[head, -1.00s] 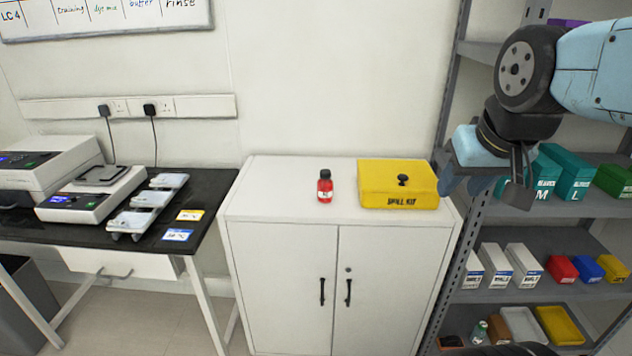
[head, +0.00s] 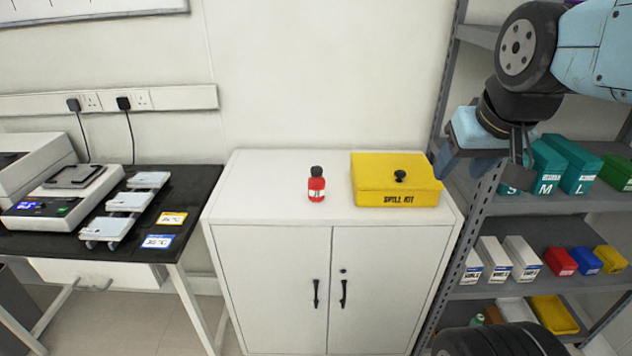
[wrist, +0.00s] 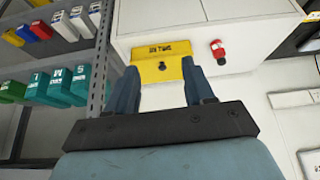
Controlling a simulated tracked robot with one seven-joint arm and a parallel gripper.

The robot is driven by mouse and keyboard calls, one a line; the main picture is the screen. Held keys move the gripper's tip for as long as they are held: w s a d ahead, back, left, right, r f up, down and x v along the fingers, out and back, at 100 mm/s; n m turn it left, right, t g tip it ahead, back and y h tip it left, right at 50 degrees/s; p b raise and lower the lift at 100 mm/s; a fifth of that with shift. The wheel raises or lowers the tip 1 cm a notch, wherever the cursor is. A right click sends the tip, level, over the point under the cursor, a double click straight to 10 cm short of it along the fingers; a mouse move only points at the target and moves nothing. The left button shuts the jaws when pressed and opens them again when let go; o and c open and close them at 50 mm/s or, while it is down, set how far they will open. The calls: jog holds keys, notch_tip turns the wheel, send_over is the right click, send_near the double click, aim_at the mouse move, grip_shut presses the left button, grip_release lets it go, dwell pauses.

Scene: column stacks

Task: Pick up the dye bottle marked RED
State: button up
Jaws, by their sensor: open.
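A small red bottle (head: 316,185) with a black cap and a white label stands upright on top of the white cabinet (head: 270,200). The label is too small to read. In the wrist view the red bottle (wrist: 217,50) shows right of the gripper, beyond the fingertips. My gripper (head: 485,185) hangs at the right in the head view, in front of the shelving and right of the cabinet. In the wrist view my gripper (wrist: 160,78) has its two fingers apart with nothing held between them. It is well away from the bottle.
A yellow spill kit box (head: 394,182) with a black knob sits on the cabinet right of the bottle. Grey shelving (head: 545,205) with boxes stands at the right. A black bench (head: 190,190) with instruments stands at the left. The cabinet top around the bottle is clear.

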jog(key=shift+o, duration=0.7)
jog(key=shift+w+f, duration=0.2)
jog(key=o, duration=0.4)
jog(key=w+f+n+g+h, duration=0.1)
jog(key=w+f+n+g, duration=0.1)
jog(key=shift+w+d+f+n+h, duration=0.1)
jog(key=shift+w+f+n+h, duration=0.2)
jog(key=shift+n, duration=0.1)
jog(key=shift+o, duration=0.2)
jog(key=w+f+n+g+h, duration=0.3)
jog(key=w+f+n+h, duration=0.1)
jog(key=w+n, duration=0.15)
jog(key=n+t+h, duration=0.5)
jog(key=n+t, duration=0.9)
jog(key=n, duration=0.6)
send_near(310, 187)
jog(key=shift+w+d+n, duration=0.1)
jog(key=shift+w+n, duration=0.1)
jog(key=shift+n, duration=0.15)
jog(key=x, duration=0.8)
jog(key=shift+w, duration=0.1)
jog(key=shift+d+x, duration=0.25)
jog(key=shift+x, duration=2.4)
